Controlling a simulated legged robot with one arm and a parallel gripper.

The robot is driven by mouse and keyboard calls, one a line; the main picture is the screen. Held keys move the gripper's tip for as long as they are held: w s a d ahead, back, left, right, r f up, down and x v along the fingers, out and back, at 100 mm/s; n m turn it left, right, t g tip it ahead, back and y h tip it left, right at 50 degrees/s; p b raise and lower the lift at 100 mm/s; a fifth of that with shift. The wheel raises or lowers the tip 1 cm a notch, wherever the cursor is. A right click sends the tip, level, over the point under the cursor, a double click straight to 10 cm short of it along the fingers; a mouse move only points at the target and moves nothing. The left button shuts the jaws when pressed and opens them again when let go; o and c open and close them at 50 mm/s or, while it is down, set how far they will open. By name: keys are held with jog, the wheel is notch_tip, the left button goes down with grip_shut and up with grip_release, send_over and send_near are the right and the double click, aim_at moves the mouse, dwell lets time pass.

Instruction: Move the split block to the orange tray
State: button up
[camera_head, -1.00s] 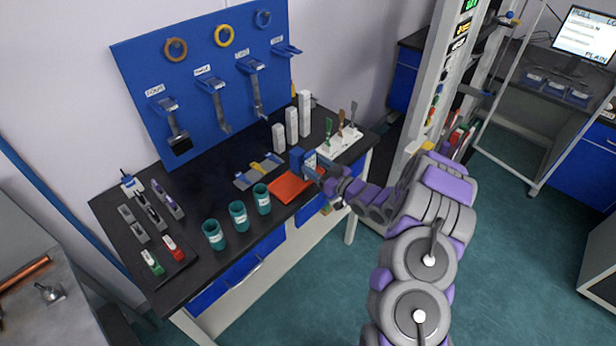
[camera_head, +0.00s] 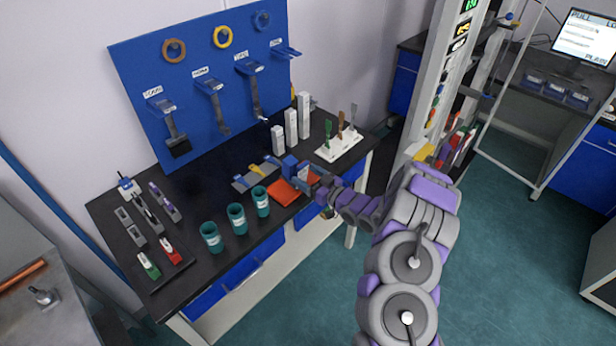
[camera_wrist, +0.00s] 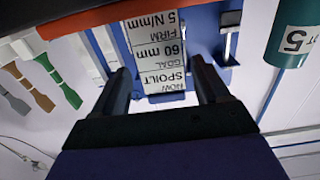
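A blue block (camera_head: 290,165) sits at the tip of my gripper (camera_head: 303,173); I take it for the split block, though its split does not show clearly. In the wrist view a white label (camera_wrist: 160,50) reading "NOW SPOILT", "GOAL 60 mm", "FIRM 5 N/mm" shows upside down between the two fingers of my gripper (camera_wrist: 163,80). The fingers stand apart, on either side of it. The orange tray (camera_head: 282,193) lies on the bench's front edge, just below the gripper, partly covered by it. An orange edge (camera_wrist: 75,18) shows in the wrist view.
Several teal cups (camera_head: 237,218) stand left of the tray. White pillars (camera_head: 291,128) and a white specimen rack (camera_head: 340,147) stand behind. A grey strip with blue and yellow parts (camera_head: 241,182) lies behind the tray. A blue tool board (camera_head: 205,125) hangs on the wall.

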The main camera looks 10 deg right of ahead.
jog(key=shift+o, duration=0.5)
jog(key=shift+s, duration=0.1)
jog(key=p+v, duration=0.2)
jog(key=v, duration=1)
jog(key=w+d+r+g+h, duration=0.2)
jog(key=w+r+g+h, duration=0.15)
jog(key=r+h, duration=0.2)
jog(key=s+d+r+m+g+h, duration=0.1)
jog(key=s+r+m+g+h, duration=0.25)
jog(key=s+r+h, duration=0.5)
jog(key=s+a+r+m+g+y, duration=0.1)
jog(key=s+a+r+g, duration=0.1)
jog(key=s, duration=1)
jog(key=s+a+r+m+g+y, duration=0.1)
jog(key=s+a+r+g, duration=0.2)
jog(key=s, duration=1)
jog(key=s+a+r+m+g+y, duration=0.1)
jog(key=s+a+g, duration=0.3)
jog(key=s, duration=0.9)
jog(key=shift+a+r, duration=0.65)
jog(key=shift+r, duration=0.2)
